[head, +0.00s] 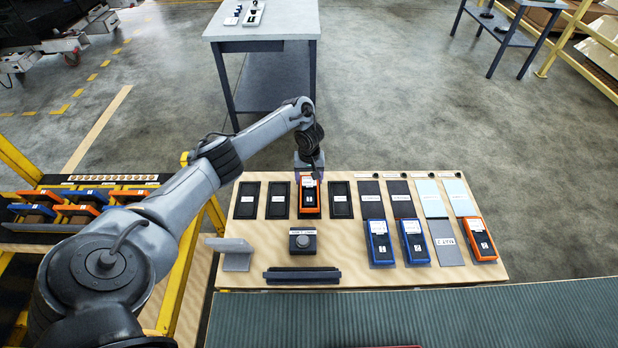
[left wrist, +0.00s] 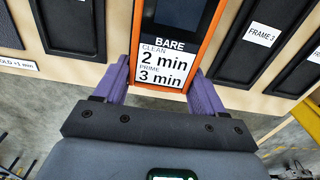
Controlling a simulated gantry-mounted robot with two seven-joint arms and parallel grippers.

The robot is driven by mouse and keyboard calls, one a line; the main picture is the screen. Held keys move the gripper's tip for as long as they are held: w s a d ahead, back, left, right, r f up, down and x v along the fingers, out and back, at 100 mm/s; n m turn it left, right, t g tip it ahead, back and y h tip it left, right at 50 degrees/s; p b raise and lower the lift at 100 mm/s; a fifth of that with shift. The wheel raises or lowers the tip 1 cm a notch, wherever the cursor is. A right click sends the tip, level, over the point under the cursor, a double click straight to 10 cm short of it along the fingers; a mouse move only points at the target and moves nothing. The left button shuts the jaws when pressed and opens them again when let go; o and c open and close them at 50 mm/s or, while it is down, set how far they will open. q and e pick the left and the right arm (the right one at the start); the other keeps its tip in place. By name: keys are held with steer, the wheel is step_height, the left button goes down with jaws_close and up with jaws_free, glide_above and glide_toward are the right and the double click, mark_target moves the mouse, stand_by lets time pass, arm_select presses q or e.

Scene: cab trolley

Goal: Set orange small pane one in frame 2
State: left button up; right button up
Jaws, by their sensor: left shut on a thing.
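An orange small pane (head: 311,200) with a black middle and a white label is over the third black frame from the left on the wooden board. My left gripper (head: 309,172) is shut on the pane's far end. In the left wrist view the purple fingers of my left gripper (left wrist: 152,92) hold both sides of the pane (left wrist: 217,35), whose label (left wrist: 165,62) reads BARE, CLEAN 2 min, PRIME 3 min. The neighbouring frame (left wrist: 249,65) there seems to be marked FRAME 3. I cannot tell if the pane is fully seated. My right gripper is not in view.
Three other black frames (head: 246,201) look empty. Two blue panes (head: 380,250), another orange pane (head: 479,238) and a grey mat (head: 447,246) lie on the right. A dark knob-like block (head: 302,241) and a dark bar (head: 302,276) are in front. A rack (head: 60,215) stands left.

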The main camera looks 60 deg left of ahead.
arm_select(q)
steer(key=shift+f, duration=0.1)
steer(key=shift+f, duration=0.45)
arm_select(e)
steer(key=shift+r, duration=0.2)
arm_select(q)
steer(key=o, duration=1.3)
